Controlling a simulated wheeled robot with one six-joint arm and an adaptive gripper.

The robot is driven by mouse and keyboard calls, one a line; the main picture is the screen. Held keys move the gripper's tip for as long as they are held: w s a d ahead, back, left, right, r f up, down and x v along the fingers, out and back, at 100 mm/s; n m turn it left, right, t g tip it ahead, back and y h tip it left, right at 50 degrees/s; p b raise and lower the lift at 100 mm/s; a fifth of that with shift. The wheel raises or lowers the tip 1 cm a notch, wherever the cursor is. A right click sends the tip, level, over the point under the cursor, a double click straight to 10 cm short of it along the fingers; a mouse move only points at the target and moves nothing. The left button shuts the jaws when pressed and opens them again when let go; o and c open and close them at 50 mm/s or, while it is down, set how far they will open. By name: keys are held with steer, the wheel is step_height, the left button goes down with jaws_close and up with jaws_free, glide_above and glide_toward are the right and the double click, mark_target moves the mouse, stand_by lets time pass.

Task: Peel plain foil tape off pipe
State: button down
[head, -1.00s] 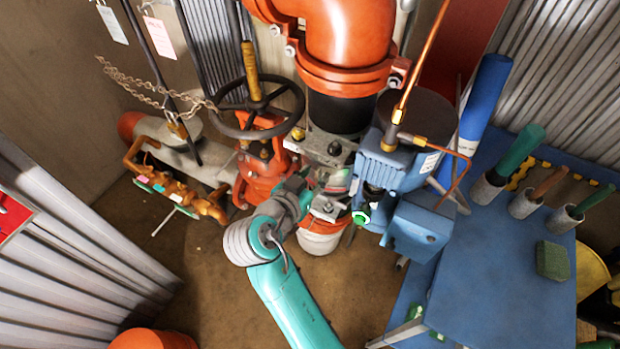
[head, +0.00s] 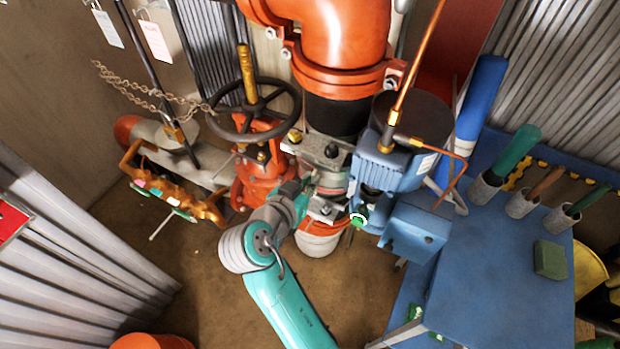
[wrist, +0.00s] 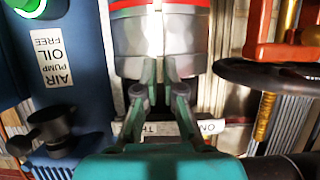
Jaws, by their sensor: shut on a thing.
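The pipe's silver-grey section (head: 333,183) shows in the head view below a bolted flange, beside the blue pump. In the wrist view this foil-coloured surface (wrist: 160,42) fills the top middle, below a red band. My gripper (wrist: 161,78) has its two fingertips close together at the lower edge of the silver surface. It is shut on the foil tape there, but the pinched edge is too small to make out. In the head view my gripper (head: 306,194) is at the left side of the pipe section, and its fingertips are hard to see.
The blue pump (head: 395,160) stands close on the pipe's right; its label shows in the wrist view. A dark handwheel (head: 255,105) on an orange valve is close on the left. A blue bench (head: 495,285) with tool holders is at right. Open floor (head: 210,275) lies below left.

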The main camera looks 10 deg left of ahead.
steer(key=shift+s+a, duration=0.1)
steer(key=shift+s, duration=0.1)
steer(key=s+a, duration=0.2)
steer(key=s, duration=0.5)
steer(key=shift+s+a, duration=0.2)
steer(key=shift+a, duration=0.1)
stand_by(0.4)
stand_by(0.3)
steer(key=shift+s, duration=0.1)
